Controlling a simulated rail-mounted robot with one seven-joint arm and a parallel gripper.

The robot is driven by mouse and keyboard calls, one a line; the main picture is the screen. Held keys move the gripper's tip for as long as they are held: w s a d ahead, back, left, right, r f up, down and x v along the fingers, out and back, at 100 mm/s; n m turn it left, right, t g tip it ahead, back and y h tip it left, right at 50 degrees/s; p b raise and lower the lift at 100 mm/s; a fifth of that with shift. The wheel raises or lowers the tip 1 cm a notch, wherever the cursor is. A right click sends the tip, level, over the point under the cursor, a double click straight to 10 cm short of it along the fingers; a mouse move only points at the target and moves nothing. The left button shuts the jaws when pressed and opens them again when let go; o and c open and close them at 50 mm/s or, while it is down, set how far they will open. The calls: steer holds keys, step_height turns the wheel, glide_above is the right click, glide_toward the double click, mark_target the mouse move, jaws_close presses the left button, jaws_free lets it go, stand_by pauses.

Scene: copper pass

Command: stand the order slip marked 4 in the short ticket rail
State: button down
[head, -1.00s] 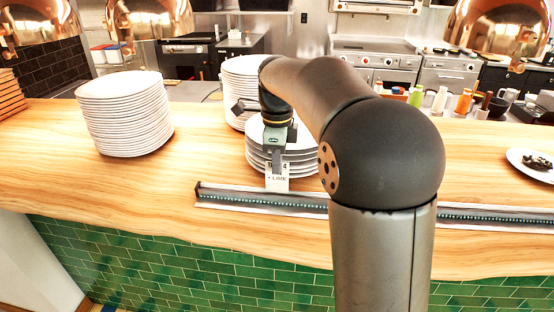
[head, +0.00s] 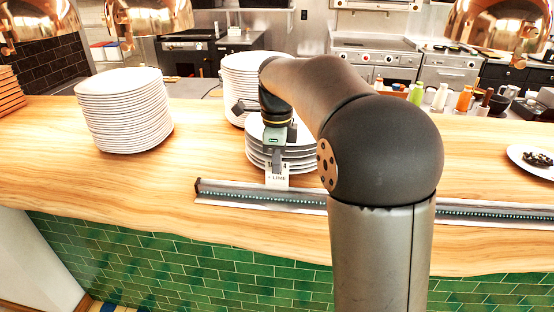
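The white order slip (head: 277,181) hangs upright below my gripper (head: 276,160), with its printed side facing the camera. A 4 shows at its top beside the fingers, and a line of smaller print sits below. My gripper is shut on the slip's upper part. The ticket rail (head: 255,196) is a long metal strip with a row of green dots, lying along the counter's front. The slip's lower edge is at the rail's back edge in the picture; I cannot tell whether it touches or is in the rail. My arm hides the rail's middle, so I cannot tell if it is one rail or two.
A tall plate stack (head: 125,112) stands at left on the wooden counter (head: 60,150). A shorter plate stack (head: 300,158) is right behind my gripper, with another stack (head: 240,75) further back. A plate with dark food (head: 520,153) is at right. Copper lamps hang above.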

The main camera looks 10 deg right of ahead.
steer(key=shift+f, duration=0.55)
stand_by(0.9)
steer(key=c, duration=1.1)
jaws_free()
steer(key=shift+r+p, duration=2.8)
steer(key=shift+r, duration=0.25)
